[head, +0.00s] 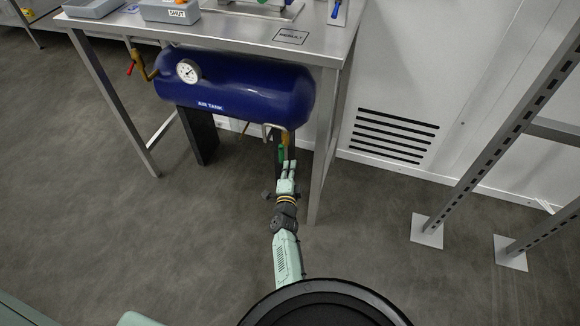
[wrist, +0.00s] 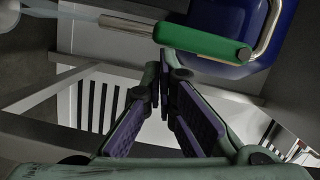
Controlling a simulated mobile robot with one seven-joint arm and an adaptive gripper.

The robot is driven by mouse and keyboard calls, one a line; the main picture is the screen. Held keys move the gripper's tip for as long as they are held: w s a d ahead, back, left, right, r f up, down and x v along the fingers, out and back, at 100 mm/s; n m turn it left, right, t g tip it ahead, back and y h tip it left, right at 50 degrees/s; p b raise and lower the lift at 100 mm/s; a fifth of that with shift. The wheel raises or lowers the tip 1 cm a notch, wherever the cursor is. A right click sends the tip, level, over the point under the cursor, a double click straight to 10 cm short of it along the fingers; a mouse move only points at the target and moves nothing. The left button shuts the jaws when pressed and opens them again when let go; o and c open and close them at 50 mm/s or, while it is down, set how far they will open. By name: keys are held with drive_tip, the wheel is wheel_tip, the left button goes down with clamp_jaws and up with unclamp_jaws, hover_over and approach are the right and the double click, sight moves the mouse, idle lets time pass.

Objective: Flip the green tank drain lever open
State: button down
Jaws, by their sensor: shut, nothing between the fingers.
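The green drain lever (head: 282,153) is below the tank's right end, beside a table leg. In the wrist view the green lever (wrist: 203,42) lies nearly level across the top, just beyond my fingertips, with the blue tank (wrist: 216,14) behind it. My gripper (head: 289,164) is just below the lever in the head view, its fingers pointing up toward the tank. In the wrist view my gripper (wrist: 163,78) is shut and empty, fingertips below the lever. Whether they touch it, I cannot tell.
The metal table leg (head: 324,150) stands close to the right of my gripper. A red-handled valve (head: 131,68) and a gauge (head: 188,71) are at the tank's left. A shelf frame (head: 500,120) stands to the right. The floor (head: 150,230) at left is clear.

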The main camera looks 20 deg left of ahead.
drive_tip(key=shift+r, duration=0.15)
wheel_tip(320, 180, up, 10)
idle(0.7)
idle(0.5)
